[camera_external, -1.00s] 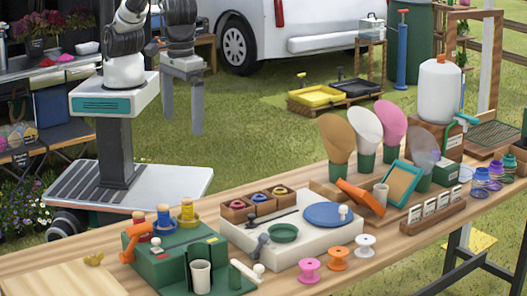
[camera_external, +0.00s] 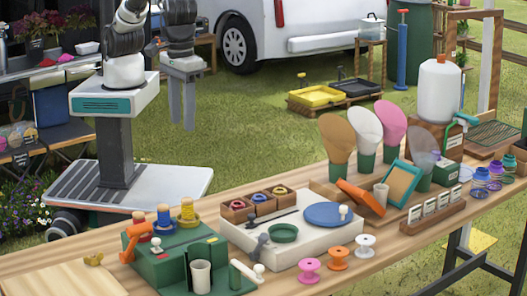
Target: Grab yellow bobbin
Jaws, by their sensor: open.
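A yellow bobbin (camera_external: 187,210) stands upright at the back left of the table, the rightmost of three spools beside a green case (camera_external: 180,262). A blue spool (camera_external: 164,217) and an orange-red one (camera_external: 139,217) stand to its left. My gripper (camera_external: 183,127) is open and empty, fingers pointing down. It hangs in the air above the yellow bobbin in the picture, well apart from it and seemingly behind the table. Nothing hides the bobbin's upper part.
A white board (camera_external: 300,255) with a green dish and blue disc lies right of the case. Small wooden boxes (camera_external: 235,212) hold coloured pieces. Pink (camera_external: 309,271), orange (camera_external: 337,259) and white (camera_external: 365,246) bobbins stand at the front. Bare wood (camera_external: 50,280) lies at the left.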

